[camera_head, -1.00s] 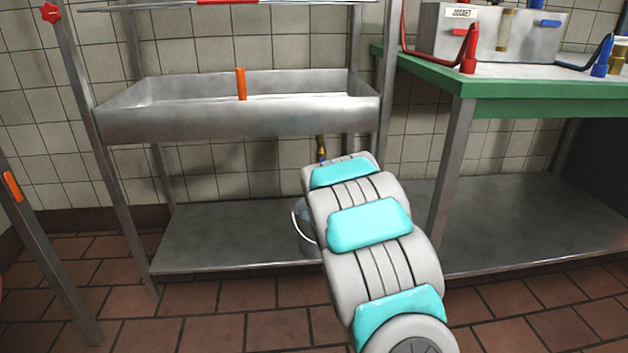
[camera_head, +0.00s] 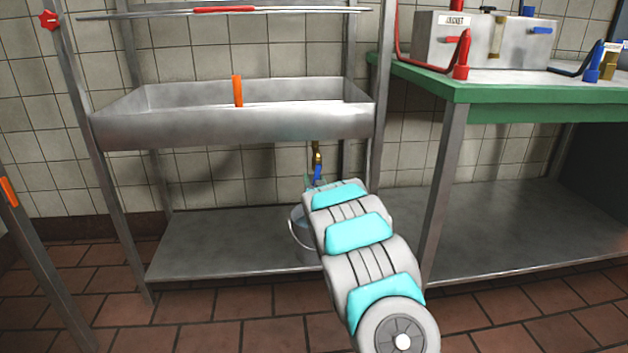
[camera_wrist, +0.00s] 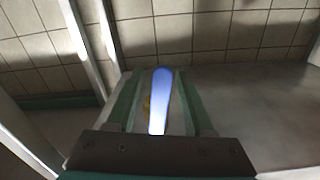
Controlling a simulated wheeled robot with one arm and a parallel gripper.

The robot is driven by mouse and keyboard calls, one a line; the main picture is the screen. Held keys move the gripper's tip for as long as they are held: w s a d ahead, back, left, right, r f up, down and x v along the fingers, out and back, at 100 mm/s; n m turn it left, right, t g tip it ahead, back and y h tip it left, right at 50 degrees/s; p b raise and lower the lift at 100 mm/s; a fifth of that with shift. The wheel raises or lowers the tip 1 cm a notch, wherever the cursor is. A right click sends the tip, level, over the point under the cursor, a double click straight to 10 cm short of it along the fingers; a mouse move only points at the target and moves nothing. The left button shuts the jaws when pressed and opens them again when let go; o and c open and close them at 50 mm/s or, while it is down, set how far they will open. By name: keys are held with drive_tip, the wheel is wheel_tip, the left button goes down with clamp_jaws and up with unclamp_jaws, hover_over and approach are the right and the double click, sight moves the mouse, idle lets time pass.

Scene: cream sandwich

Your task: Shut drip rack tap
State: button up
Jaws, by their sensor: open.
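The drip rack tap (camera_head: 317,158) is a brass tap hanging under the steel trough, with a blue lever (camera_head: 317,173) pointing down. My gripper (camera_head: 316,184) is just below the tap, mostly hidden behind my forearm. In the wrist view the blue lever (camera_wrist: 163,90) lies between the two green fingers of my gripper (camera_wrist: 160,105), with a gap on each side. The fingers are open. A bit of brass shows beside the lever. Whether a finger touches the lever cannot be told.
The steel trough (camera_head: 230,128) with an orange upright piece (camera_head: 238,90) is above. A metal bucket (camera_head: 302,236) stands on the lower shelf (camera_head: 220,245), partly behind my arm. A green-edged table (camera_head: 520,92) with a steel box stands right. The shelf's left side is clear.

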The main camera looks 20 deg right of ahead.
drive_tip(key=shift+w+d, duration=0.1)
drive_tip(key=shift+w, duration=0.2)
clamp_jaws()
idle(0.4)
idle(1.0)
